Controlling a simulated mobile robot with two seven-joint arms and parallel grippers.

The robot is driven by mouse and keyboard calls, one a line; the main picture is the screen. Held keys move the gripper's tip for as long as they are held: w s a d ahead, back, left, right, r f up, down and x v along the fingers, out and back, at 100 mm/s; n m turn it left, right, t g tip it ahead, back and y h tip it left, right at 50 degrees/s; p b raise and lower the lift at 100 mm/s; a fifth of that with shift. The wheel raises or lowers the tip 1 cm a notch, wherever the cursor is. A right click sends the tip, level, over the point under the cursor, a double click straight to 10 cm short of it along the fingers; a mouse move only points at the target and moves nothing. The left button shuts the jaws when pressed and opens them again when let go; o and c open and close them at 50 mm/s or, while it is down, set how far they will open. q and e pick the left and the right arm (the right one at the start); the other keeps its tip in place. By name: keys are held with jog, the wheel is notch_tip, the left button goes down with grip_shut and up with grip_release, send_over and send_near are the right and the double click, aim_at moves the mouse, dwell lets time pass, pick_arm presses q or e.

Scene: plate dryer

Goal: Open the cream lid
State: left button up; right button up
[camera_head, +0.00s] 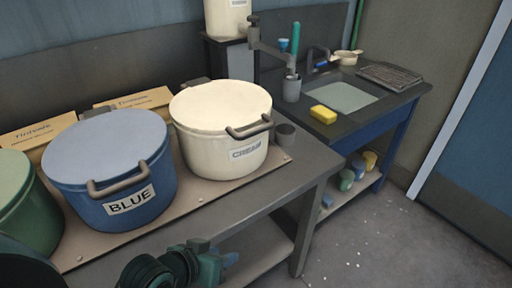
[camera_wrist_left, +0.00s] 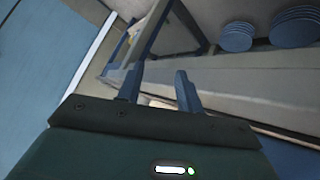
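The cream pot (camera_head: 205,152) stands on the bench, with "CREAM" on its front label. Its pale lid (camera_head: 220,103) lies flat on top, closed, with a brown-grey handle (camera_head: 250,129) at the front right rim. My left gripper (camera_head: 231,260) is low in front of the bench, below and apart from the pot, touching nothing that I can see. In the left wrist view its two blue-grey fingers (camera_wrist_left: 158,88) stand apart with nothing between them. The pot does not show clearly in that view. My right gripper is not in view.
A blue pot (camera_head: 125,175) marked "BLUE" stands left of the cream one, and a green pot (camera_head: 22,205) farther left. A sink bench with a yellow sponge (camera_head: 323,114) is at right. The right floor is clear.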

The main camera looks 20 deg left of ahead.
pick_arm(q)
jog(key=w+r+n+t+h, duration=0.2)
jog(key=w+r+n+t, duration=0.1)
jog(key=w+r+t, duration=0.25)
jog(key=n+t+h, duration=0.1)
jog(key=n+t, duration=0.4)
send_near(256, 129)
jog(key=x, duration=0.3)
jog(key=p+x, duration=0.1)
jog(key=x, duration=0.2)
jog(key=p+x, duration=0.1)
jog(key=x, duration=0.3)
jog(key=shift+w+f, duration=0.1)
jog(key=shift+f, duration=0.3)
jog(key=shift+c, duration=0.6)
grip_shut()
